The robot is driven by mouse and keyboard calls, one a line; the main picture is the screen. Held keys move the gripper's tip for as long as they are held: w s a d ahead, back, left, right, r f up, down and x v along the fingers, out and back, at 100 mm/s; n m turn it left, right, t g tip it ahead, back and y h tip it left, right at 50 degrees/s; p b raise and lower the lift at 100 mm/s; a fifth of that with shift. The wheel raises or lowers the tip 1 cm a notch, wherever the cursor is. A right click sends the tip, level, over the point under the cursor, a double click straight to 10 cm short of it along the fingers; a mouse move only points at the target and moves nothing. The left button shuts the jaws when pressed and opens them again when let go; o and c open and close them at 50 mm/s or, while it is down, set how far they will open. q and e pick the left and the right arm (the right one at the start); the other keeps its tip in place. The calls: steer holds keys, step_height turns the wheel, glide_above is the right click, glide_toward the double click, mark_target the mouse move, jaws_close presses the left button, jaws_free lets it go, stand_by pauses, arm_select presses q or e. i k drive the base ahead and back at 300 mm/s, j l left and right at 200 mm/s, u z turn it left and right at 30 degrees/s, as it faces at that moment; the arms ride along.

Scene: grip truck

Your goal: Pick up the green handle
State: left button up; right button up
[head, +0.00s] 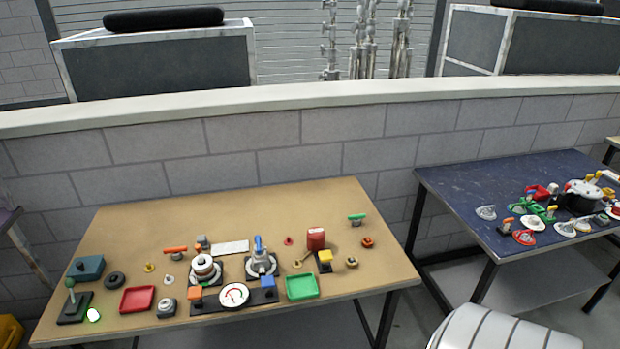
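A small green handle (357,217) with a T-shaped top stands on a short stem near the right end of the tan table (240,204). It is upright, with bare tabletop around it. At the table's left end, a dark joystick-like lever with a green knob (71,283) stands on a dark base. More green parts (537,210) lie on the blue table at the right, too small to make out well. Neither gripper shows in the head view.
The tan table also holds a red cylinder (316,238), a green tray (302,287), a red tray (138,300), a white gauge (234,295) and a blue-handled valve (260,258). A grey block wall (300,145) stands behind. The table's back strip is mostly clear.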

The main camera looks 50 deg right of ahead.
mark_target(353, 218)
steer(key=z, duration=1.8)
